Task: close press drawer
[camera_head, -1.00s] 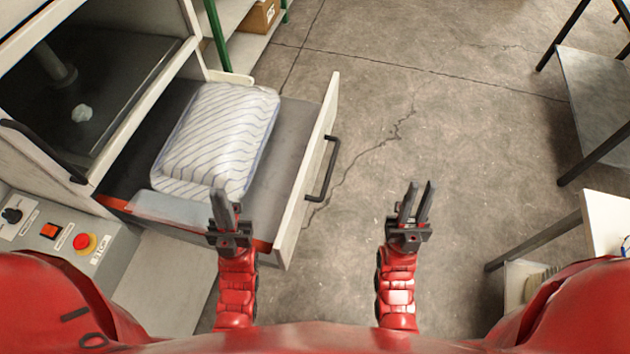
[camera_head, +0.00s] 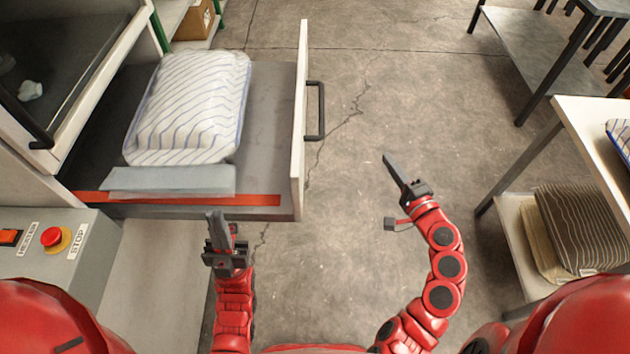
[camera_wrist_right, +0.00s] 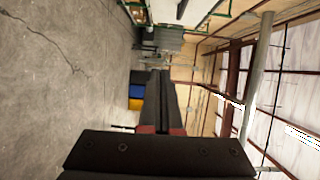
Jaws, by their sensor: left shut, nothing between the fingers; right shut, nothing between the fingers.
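The press drawer (camera_head: 262,100) is pulled out to the right from the press. Its white front panel (camera_head: 299,150) carries a black handle (camera_head: 317,110). A striped pillow (camera_head: 190,108) lies in the drawer, beside a grey strip (camera_head: 168,181) and a red edge. My left gripper (camera_head: 217,225) is shut and empty, just below the drawer's near side in the head view. My right gripper (camera_head: 392,165) is shut and empty over the floor, right of the handle and apart from it. Its shut fingers (camera_wrist_right: 163,100) also show in the right wrist view.
A control panel (camera_head: 52,262) with a red stop button (camera_head: 51,237) stands at the lower left. A white table (camera_head: 590,140) with pillows on and under it is at the right. The floor (camera_head: 370,60) between is clear.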

